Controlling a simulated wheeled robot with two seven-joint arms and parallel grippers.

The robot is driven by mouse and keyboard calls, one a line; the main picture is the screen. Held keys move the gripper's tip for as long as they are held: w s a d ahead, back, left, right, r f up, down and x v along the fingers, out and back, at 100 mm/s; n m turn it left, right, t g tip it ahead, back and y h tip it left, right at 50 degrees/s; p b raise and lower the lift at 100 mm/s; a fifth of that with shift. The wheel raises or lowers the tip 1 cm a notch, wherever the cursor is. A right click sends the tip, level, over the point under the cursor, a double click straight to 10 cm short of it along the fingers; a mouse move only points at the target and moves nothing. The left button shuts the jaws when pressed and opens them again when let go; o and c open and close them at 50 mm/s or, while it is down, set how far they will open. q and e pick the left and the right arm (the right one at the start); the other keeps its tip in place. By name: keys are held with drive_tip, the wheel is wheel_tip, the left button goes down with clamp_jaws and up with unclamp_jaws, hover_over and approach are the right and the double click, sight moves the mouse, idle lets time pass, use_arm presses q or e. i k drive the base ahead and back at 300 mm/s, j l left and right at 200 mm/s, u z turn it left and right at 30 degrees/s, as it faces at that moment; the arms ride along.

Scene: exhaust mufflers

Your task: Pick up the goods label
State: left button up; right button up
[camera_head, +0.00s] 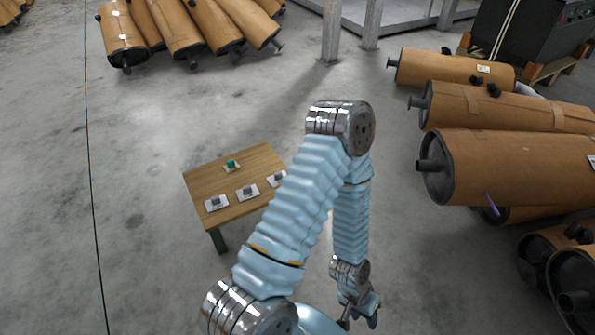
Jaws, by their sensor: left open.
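Several small white labels lie on a low wooden table (205,187) left of the middle, each with a small dark block on it: a left one (216,202), a middle one (247,192) and a right one (277,178) close to my arm. A yellowish label with a green block (232,165) lies behind them. I cannot tell which one is the goods label. My left gripper (359,317) hangs low near the bottom edge, to the right of the table and apart from it. It is open, and I see nothing between its fingers. My right gripper is out of view.
More mufflers (180,28) lie at the back left. A metal post (331,30) stands at the back. Concrete floor around the table is clear.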

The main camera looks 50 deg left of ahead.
sight(274, 180)
drive_tip(key=u, duration=1.75)
drive_tip(key=z, duration=0.4)
drive_tip(key=j+z, duration=0.15)
drive_tip(key=z, duration=0.2)
drive_tip(key=i+j+z, duration=0.1)
drive_tip(key=z, duration=0.65)
drive_tip(key=j+z, duration=0.3)
drive_tip(key=j, duration=0.15)
drive_tip(key=k+j+z, duration=0.1)
drive_tip(key=j+z, duration=0.15)
drive_tip(key=j, duration=0.2)
drive_tip(key=k+j+z, duration=0.1)
drive_tip(key=j+z, duration=0.2)
drive_tip(key=k+j, duration=0.1)
drive_tip(key=j, duration=0.35)
drive_tip(key=k+j, duration=0.1)
drive_tip(key=j, duration=0.3)
